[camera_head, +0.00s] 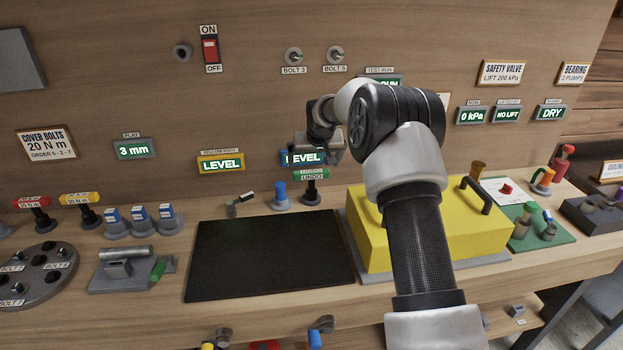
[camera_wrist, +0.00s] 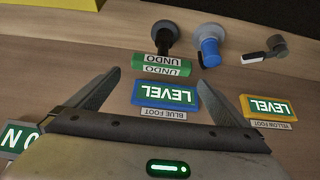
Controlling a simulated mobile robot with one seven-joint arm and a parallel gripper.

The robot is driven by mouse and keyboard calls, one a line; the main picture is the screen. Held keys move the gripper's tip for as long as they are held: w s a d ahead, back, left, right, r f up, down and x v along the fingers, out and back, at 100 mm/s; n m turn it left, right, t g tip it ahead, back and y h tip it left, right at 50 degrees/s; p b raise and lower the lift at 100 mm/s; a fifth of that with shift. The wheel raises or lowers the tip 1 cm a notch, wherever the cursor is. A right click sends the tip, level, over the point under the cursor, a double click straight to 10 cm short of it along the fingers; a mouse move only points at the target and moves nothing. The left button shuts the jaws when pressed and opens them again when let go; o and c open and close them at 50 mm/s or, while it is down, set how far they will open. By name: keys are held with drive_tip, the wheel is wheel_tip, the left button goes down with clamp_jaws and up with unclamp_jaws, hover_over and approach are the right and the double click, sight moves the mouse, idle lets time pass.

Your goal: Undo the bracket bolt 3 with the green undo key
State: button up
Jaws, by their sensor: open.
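The green undo key (camera_head: 311,175) stands upright on a dark round base on the bench, below the blue-foot LEVEL display. In the wrist view its green head (camera_wrist: 160,66), labelled UNDO, lies just beyond the fingertips. My gripper (camera_head: 318,152) is just above the key in the head view. It is open and empty, and its two fingers (camera_wrist: 172,84) are spread apart. A round grey fitting labelled BOLT 3 (camera_head: 293,56) is on the back wall, upper middle, beside a similar one labelled BOLT 5 (camera_head: 335,54).
A blue-topped piece (camera_head: 280,195) and a small black-handled tool (camera_head: 240,204) stand left of the key. A black mat (camera_head: 265,255) lies in front. A yellow box (camera_head: 470,230) is on the right, partly behind my arm. A round bolt plate (camera_head: 35,280) is at far left.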

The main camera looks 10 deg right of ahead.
sight(311, 172)
drive_tip(key=shift+x, duration=1.1)
drive_tip(key=shift+p+x, duration=0.45)
drive_tip(key=shift+x, duration=2.3)
drive_tip(key=shift+s+a+f, duration=0.1)
drive_tip(key=shift+s+a, duration=0.05)
drive_tip(key=c, duration=0.9)
wheel_tip(311, 172, up, 10)
drive_tip(key=shift+r, duration=0.15)
drive_tip(key=o, duration=0.6)
drive_tip(key=c, duration=0.8)
drive_tip(key=shift+s, duration=0.15)
